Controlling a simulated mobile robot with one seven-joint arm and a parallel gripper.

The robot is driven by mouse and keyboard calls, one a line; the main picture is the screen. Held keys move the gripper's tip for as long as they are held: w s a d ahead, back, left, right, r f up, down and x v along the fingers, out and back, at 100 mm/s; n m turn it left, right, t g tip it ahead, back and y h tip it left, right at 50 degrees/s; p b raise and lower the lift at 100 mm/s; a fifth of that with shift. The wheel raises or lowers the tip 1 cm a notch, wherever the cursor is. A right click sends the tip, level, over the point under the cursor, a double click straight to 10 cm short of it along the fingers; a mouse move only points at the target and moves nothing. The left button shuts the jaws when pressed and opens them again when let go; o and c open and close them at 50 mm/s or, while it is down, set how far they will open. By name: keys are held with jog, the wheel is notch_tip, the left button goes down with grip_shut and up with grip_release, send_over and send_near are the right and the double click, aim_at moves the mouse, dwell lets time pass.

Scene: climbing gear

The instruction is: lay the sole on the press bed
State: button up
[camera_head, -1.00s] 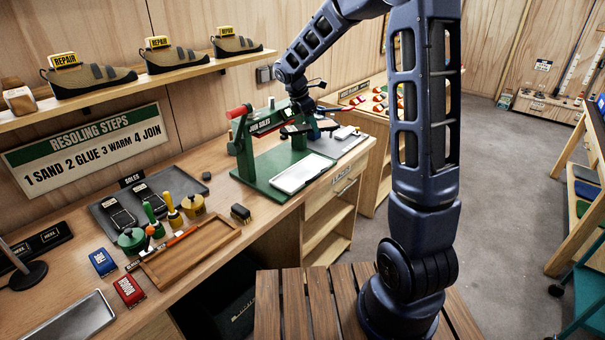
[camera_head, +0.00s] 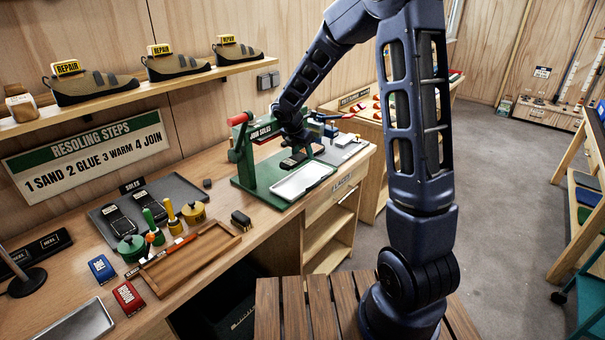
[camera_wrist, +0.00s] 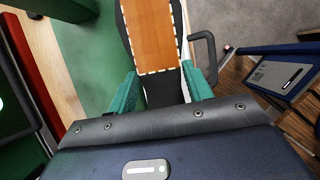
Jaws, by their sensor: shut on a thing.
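My gripper (camera_wrist: 163,88) is shut on a sole (camera_wrist: 152,35), with green fingers on both sides of it. The sole is black-edged, with a brown panel and a dashed white border; its far end is cut off in the wrist view. In the head view the dark sole (camera_head: 294,161) is below my wrist, over the press's green base, just behind the pale flat plate (camera_head: 303,182). Whether it touches anything underneath is unclear. The green press (camera_head: 244,160) has a red handle (camera_head: 239,119); my forearm partly hides it.
Two dark soles (camera_head: 120,220) lie in a grey tray (camera_head: 187,184) at left. Pots, brushes and a wooden tray (camera_head: 190,257) stand nearer. A shelf of shoes (camera_head: 94,86) runs above the bench. A grey mat (camera_head: 350,150) lies right of the press.

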aim_at(305, 178)
jog(key=shift+f, duration=4.75)
jog(key=shift+f, duration=0.15)
jog(key=o, duration=0.8)
